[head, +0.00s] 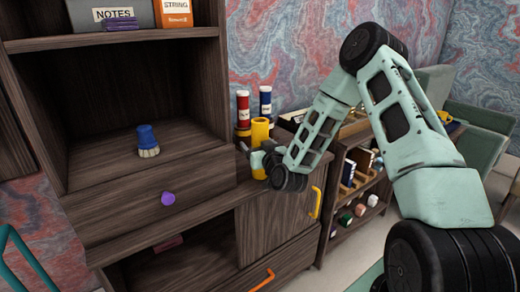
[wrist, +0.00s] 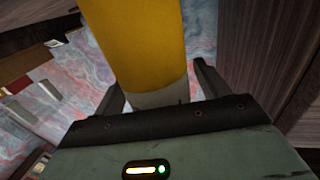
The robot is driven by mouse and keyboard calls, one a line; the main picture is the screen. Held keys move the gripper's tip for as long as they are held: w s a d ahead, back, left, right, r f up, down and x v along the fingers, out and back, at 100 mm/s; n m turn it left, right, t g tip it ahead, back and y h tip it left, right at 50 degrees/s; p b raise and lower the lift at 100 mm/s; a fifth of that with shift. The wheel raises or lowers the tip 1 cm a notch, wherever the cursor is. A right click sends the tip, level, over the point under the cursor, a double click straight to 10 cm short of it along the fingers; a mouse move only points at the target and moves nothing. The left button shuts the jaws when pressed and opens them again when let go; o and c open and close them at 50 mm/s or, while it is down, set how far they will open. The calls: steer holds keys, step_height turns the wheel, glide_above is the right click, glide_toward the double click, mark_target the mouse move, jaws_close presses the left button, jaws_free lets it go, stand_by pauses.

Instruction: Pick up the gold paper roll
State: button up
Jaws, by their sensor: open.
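The gold paper roll (head: 260,131) stands upright on top of the low wooden cabinet, just right of the tall shelf unit. My gripper (head: 255,148) is at the roll in the head view, and its fingers are small and partly hidden there. In the wrist view the gold roll (wrist: 137,45) fills the upper middle, with a pale band at its lower end. My gripper (wrist: 158,85) is open, with one dark finger on each side of the roll. A gap shows between the roll and the right finger. I cannot tell whether the left finger touches it.
A red-labelled tube (head: 243,108) and a blue-labelled tube (head: 265,102) stand close behind the roll. The tall shelf unit (head: 215,100) rises close on the left. A blue brush (head: 147,138) sits in its niche. A low shelf (head: 365,160) with small items stands to the right.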

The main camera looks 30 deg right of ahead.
steer(key=c, duration=1.2)
steer(key=shift+o, duration=0.2)
